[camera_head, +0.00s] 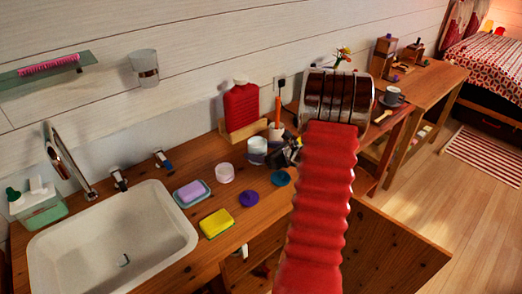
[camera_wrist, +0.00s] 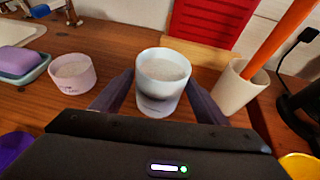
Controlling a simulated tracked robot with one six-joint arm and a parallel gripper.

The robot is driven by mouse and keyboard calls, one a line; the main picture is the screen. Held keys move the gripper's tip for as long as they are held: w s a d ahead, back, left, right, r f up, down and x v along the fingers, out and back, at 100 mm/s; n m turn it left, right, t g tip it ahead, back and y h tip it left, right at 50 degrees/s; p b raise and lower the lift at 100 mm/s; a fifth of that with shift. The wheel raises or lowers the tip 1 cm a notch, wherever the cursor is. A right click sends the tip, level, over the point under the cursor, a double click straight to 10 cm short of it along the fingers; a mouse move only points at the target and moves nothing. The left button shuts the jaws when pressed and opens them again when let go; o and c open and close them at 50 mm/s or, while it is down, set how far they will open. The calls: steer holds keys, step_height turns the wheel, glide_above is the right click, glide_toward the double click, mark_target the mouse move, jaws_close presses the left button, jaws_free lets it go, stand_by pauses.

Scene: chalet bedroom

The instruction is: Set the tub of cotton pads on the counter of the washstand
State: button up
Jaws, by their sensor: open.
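A white tub with a dark lower band and pale contents (camera_wrist: 163,70), apparently the tub of cotton pads, stands upright on the wooden washstand counter (camera_head: 165,222). The tub also shows in the head view (camera_head: 257,146), left of my gripper (camera_head: 284,152). In the wrist view my gripper (camera_wrist: 161,84) is open, one dark finger on each side of the tub. I cannot tell whether either finger touches it. A similar pink tub (camera_head: 225,173) stands to the left, also in the wrist view (camera_wrist: 73,72); its exact contents are unclear.
Left are a sink (camera_head: 110,240), soap on a dish (camera_head: 191,193) and a yellow sponge (camera_head: 216,223). A purple lid (camera_head: 248,198) and teal lid (camera_head: 281,177) lie in front. Behind are a red bottle (camera_head: 241,106) and a cup with an orange-handled brush (camera_wrist: 240,88).

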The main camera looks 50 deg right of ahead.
steer(key=v, duration=1.1)
steer(key=shift+s+r, duration=0.15)
stand_by(0.3)
